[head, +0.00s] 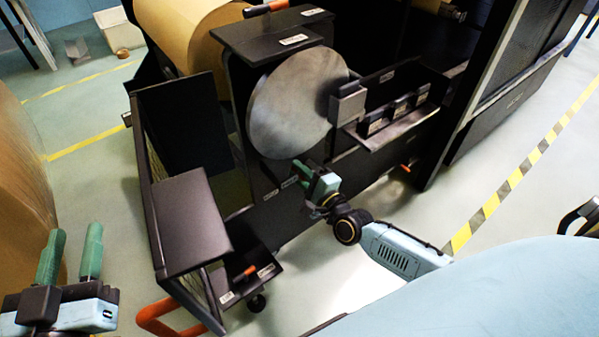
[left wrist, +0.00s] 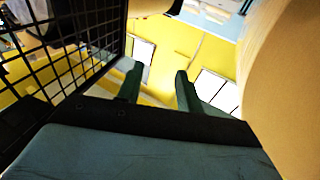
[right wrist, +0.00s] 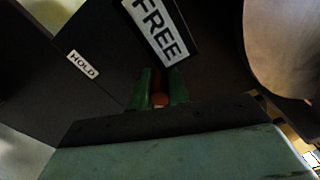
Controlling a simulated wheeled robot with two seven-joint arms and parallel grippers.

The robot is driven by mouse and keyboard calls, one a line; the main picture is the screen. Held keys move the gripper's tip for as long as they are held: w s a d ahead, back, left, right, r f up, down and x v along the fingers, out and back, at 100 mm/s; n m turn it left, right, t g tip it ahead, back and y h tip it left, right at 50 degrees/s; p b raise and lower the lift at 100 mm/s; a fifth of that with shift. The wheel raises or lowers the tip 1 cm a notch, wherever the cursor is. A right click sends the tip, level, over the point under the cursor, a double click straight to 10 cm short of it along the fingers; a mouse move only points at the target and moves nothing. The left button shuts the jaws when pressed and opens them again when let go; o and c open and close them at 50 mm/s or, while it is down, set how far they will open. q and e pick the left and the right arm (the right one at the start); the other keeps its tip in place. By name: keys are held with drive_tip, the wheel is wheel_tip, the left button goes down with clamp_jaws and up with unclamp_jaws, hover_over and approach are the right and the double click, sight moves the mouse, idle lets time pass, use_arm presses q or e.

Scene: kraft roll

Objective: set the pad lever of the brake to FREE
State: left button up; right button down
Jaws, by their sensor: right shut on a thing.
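The pad lever (right wrist: 159,98) shows in the right wrist view as a red-orange end between the green fingers of my right gripper (right wrist: 160,88). The fingers are shut on it. The FREE plate (right wrist: 158,32) is just beyond the fingertips, and the HOLD plate (right wrist: 82,64) is further left. In the head view my right gripper (head: 303,172) is at the dark frame below the grey brake disc (head: 295,105) and hides the lever. My left gripper (head: 70,257) is open and empty at lower left; its spread fingers also show in the left wrist view (left wrist: 159,85).
A grey block (head: 347,103) sits at the disc's right edge. A kraft roll (head: 185,30) is behind the disc, another (head: 22,190) stands at far left. A dark mesh-sided frame (head: 190,220) stands between my grippers. Another orange handle (head: 245,272) is low in front.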

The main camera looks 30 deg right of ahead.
drive_tip(key=c, duration=1.3)
unclamp_jaws()
drive_tip(key=shift+d+r, duration=0.1)
drive_tip(key=shift+c, duration=0.2)
drive_tip(key=shift+s, duration=0.15)
